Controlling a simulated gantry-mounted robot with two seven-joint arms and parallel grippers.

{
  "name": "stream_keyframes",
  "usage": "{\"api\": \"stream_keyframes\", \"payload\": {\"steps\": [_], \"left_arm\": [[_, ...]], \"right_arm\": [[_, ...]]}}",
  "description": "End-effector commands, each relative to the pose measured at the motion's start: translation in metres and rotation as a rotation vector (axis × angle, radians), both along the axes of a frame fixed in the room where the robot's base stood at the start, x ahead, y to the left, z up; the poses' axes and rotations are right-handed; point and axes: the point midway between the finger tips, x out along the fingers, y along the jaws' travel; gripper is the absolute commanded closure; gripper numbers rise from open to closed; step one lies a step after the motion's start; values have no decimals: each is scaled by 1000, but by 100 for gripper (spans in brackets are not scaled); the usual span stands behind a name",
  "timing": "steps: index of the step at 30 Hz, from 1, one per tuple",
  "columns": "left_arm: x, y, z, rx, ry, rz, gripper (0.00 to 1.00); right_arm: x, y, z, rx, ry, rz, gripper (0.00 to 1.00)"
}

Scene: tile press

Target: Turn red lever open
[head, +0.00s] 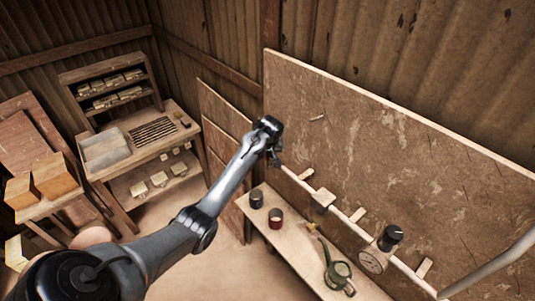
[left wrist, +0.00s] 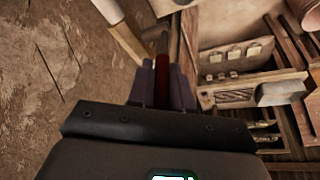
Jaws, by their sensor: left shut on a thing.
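The red lever (left wrist: 162,72) shows in the left wrist view as a narrow dark red bar. It lies between the two grey fingers of my left gripper (left wrist: 163,85), which is shut on it. In the head view my left gripper (head: 274,157) is at the upper left end of a pale pipe (head: 331,206) that runs along the wall board. The lever is hidden by the gripper there, so its angle cannot be told. My right gripper is not in view.
A round gauge (head: 373,261) and a black knob (head: 391,236) sit lower on the pipe. Shelves and a worktable (head: 128,152) stand at the left.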

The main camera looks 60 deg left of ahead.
Motion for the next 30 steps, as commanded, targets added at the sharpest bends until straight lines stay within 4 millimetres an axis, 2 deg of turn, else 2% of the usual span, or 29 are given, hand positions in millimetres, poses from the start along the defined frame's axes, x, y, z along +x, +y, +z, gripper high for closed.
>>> {"api": "stream_keyframes", "payload": {"steps": [8,17,30], "left_arm": [[0,-3,1,56,6,-2,100],[1,-17,0,248,22,-3,100],[4,-36,-7,518,43,1,100]], "right_arm": [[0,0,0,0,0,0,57],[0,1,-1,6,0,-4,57],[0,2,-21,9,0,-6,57]]}}
